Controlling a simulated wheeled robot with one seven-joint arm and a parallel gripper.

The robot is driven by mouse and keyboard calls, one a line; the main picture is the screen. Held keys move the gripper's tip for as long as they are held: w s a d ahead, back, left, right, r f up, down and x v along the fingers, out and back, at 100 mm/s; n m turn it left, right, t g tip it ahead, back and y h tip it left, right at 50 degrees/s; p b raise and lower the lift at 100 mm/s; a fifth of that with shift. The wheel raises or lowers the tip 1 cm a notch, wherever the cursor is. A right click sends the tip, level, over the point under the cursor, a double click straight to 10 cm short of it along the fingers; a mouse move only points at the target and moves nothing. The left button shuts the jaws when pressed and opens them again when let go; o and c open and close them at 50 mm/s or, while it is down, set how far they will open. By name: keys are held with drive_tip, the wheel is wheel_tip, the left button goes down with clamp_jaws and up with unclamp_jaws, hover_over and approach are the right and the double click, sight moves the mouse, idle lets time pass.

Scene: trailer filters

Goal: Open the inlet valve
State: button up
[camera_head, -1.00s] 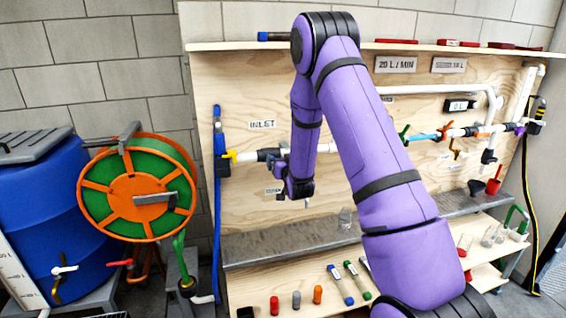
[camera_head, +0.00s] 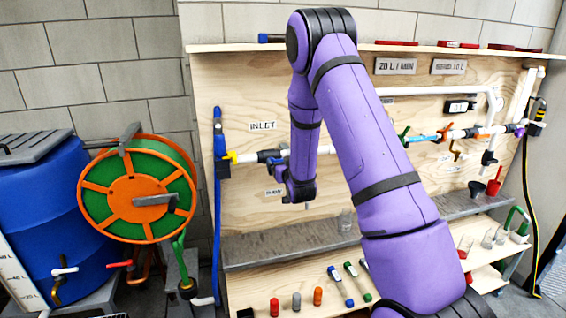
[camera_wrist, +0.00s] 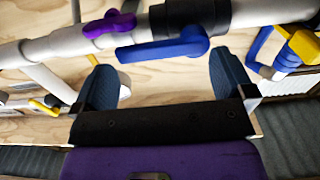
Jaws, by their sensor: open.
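The inlet pipe runs across the plywood board under the INLET label (camera_head: 262,125). In the wrist view a black valve body (camera_wrist: 190,17) sits on the white pipe, with a blue lever handle (camera_wrist: 165,48) lying roughly along the pipe. My gripper (camera_wrist: 164,85) is open and empty, its two dark fingers spread below the pipe. The blue lever is just beyond the gap between the fingertips, with no clear contact. In the head view my gripper (camera_head: 299,190) is in front of the board, and my arm hides part of the pipe.
A purple handle (camera_wrist: 110,24) sits left of the blue lever on the same pipe. A yellow fitting (camera_wrist: 303,42) and blue hose are at the right. In the head view a grey shelf (camera_head: 290,246) lies below my gripper, and a hose reel (camera_head: 134,200) stands at the left.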

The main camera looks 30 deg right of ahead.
drive_tip(key=v, duration=0.9)
drive_tip(key=shift+s+r, duration=0.1)
drive_tip(key=s+a+r+n+g+y, duration=0.1)
drive_tip(key=s+a+r+g+y, duration=0.2)
drive_tip(key=r, duration=0.5)
drive_tip(key=s+a+r+g+y, duration=0.1)
drive_tip(key=s+a+r+g, duration=0.2)
drive_tip(key=s+a+r, duration=0.4)
drive_tip(key=s+a+r+g, duration=0.1)
drive_tip(key=s+r+g, duration=0.1)
drive_tip(key=s, duration=0.6)
drive_tip(key=s+a+r+n+g, duration=0.1)
drive_tip(key=s+a+r+g, duration=0.1)
drive_tip(key=s, duration=0.6)
drive_tip(key=s+a+r+n+g+y, duration=0.1)
drive_tip(key=s+r+g, duration=0.1)
drive_tip(key=s, duration=0.6)
drive_tip(key=shift+a+r, duration=0.25)
drive_tip(key=shift+r, duration=0.55)
